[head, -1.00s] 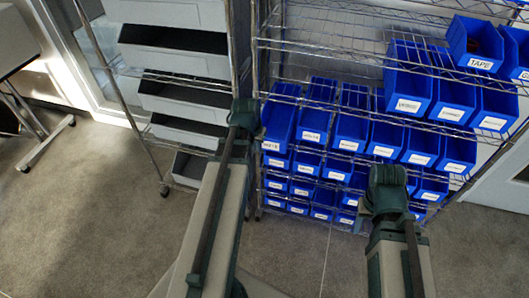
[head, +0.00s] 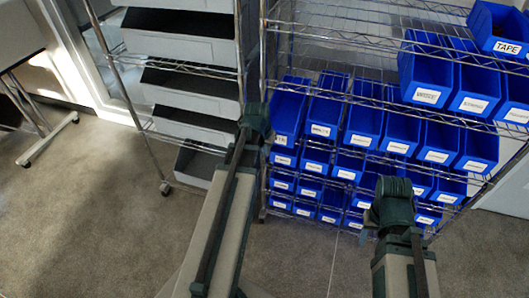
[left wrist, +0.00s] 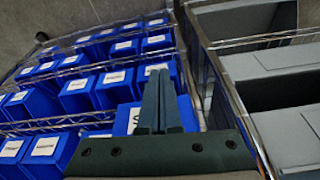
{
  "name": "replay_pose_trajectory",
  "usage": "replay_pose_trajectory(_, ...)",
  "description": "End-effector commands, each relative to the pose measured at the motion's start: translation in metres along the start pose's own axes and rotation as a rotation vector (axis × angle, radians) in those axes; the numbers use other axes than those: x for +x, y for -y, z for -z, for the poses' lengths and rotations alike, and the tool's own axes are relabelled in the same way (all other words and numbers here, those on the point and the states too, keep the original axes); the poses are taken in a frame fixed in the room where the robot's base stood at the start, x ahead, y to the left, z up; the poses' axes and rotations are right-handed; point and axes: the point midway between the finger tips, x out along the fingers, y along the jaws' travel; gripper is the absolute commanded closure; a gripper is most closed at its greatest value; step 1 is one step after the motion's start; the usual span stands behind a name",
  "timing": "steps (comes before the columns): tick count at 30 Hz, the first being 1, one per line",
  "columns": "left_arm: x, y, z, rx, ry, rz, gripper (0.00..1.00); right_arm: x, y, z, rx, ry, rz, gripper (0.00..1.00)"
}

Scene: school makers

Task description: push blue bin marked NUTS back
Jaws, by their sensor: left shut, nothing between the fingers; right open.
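Several labelled blue bins stand in rows on a wire rack. The leftmost bin of the second row (head: 288,108) juts further forward than its neighbours. Its label is too small to read surely, so I cannot confirm it is NUTS. My left gripper (head: 256,122) is shut and empty, at the left of that bin's front; contact cannot be told. In the left wrist view its closed fingers (left wrist: 160,75) overlap a blue bin (left wrist: 126,118) whose label is partly hidden, with an S showing. My right gripper (head: 385,205) is open, in front of the lower rows.
A bin marked TAPE (head: 500,30) sits at the upper right. A rack of grey bins (head: 180,47) stands to the left, close to my left arm. Rack posts (head: 264,60) stand between the two. Grey floor (head: 110,220) is free at the left.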

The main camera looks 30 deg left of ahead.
Motion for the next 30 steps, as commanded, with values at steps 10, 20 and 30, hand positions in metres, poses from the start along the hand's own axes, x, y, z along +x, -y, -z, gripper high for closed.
replay_pose_trajectory(10, 0.021, 0.0, 0.038, 0.002, 0.0, 0.0, 1.0, 0.009, 0.001, 0.001, 0.0, 0.0, 0.0, 0.5)
replay_pose_trajectory(20, 0.021, 0.0, 0.039, 0.001, 0.0, 0.0, 1.0, 0.009, 0.001, 0.001, 0.0, 0.0, 0.0, 0.5)
replay_pose_trajectory(30, 0.03, 0.0, 0.068, 0.0, 0.0, 0.0, 1.0, 0.009, 0.001, 0.001, 0.0, 0.0, 0.0, 0.5)
